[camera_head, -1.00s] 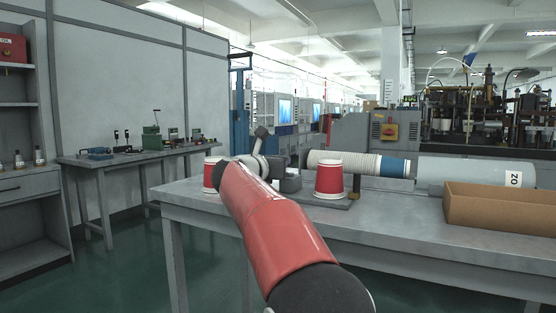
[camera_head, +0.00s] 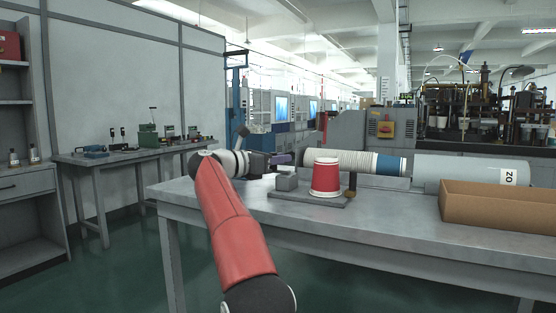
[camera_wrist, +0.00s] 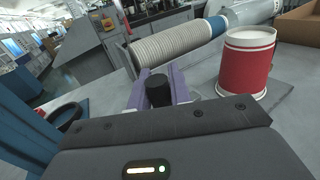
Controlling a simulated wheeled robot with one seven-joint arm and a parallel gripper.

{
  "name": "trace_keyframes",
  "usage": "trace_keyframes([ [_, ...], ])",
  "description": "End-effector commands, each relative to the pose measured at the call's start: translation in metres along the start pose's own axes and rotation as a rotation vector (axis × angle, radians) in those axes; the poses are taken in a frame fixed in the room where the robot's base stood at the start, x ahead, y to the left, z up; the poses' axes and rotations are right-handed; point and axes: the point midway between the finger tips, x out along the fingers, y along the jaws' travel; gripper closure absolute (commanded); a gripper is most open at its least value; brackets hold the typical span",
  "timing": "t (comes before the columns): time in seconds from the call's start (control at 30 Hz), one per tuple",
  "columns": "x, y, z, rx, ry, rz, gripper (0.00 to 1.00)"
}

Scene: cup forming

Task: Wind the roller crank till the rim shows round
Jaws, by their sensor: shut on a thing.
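My gripper (camera_head: 281,159) reaches over the bench at the left of the forming stand. In the wrist view its purple fingers (camera_wrist: 159,92) are closed around an upright black knob (camera_wrist: 157,90), which looks like the crank handle. The head view does not show the knob clearly. A red cup (camera_head: 326,176) with pale bands at top and bottom stands on the stand's flat grey plate (camera_head: 290,199), beside a small grey block (camera_head: 287,181). In the wrist view the cup (camera_wrist: 246,68) is right of my fingers, apart from them. I cannot tell how round its rim is.
A long ribbed white stack (camera_head: 340,161) with a blue end lies behind the cup. A grey cylinder (camera_head: 465,170) and an open cardboard box (camera_head: 500,206) are to the right. The bench front (camera_head: 390,229) is clear. A second bench (camera_head: 130,157) stands at the left.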

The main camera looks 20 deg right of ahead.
Motion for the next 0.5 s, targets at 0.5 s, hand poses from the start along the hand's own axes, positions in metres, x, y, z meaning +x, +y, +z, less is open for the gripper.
trace_keyframes([
  [0.5, -0.0005, -0.0006, 0.0004, 0.002, 0.001, -0.003, 0.65],
])
